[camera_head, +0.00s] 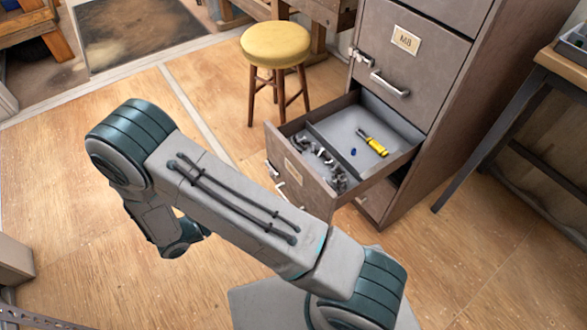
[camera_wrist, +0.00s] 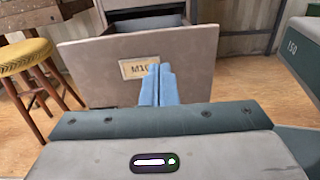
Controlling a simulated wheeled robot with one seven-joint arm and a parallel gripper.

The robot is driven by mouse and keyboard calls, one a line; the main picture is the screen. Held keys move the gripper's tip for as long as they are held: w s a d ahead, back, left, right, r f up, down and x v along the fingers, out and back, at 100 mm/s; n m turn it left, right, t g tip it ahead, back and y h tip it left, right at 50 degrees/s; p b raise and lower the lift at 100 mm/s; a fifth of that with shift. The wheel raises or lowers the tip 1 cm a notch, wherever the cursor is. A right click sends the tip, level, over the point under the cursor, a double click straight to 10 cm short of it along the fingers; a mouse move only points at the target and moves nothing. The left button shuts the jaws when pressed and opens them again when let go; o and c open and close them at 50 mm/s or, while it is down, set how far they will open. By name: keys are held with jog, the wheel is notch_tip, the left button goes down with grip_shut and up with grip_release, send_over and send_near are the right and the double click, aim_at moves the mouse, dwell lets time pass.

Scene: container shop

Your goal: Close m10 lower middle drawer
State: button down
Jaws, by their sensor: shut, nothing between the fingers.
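The m10 drawer (camera_head: 310,192) is pulled out of the grey cabinet in the head view, below the drawer labelled M8. It has a divider and holds a yellow screwdriver (camera_head: 374,146), a small blue piece and several metal parts. In the wrist view the drawer front (camera_wrist: 200,75) faces me with its M10 label (camera_wrist: 138,68). My gripper (camera_wrist: 157,70) is shut and empty, its blue fingers pointing at the front just right of the label and covering the label's edge. I cannot tell if they touch it. In the head view my arm hides the gripper.
The cabinet (camera_head: 407,196) stands behind the drawer. A yellow-topped stool (camera_head: 276,46) stands to the drawer's left and also shows in the wrist view (camera_wrist: 22,55). A dark-legged table (camera_head: 490,145) stands at right. The wooden floor at left is mostly clear.

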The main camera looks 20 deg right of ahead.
send_near(303, 168)
jog(key=shift+t, duration=0.3)
jog(key=x, duration=0.6)
jog(key=shift+s+d+b, duration=0.2)
jog(key=shift+d+b, duration=0.2)
jog(key=shift+r, duration=0.1)
jog(key=shift+w+d, duration=0.1)
jog(key=shift+d, duration=0.05)
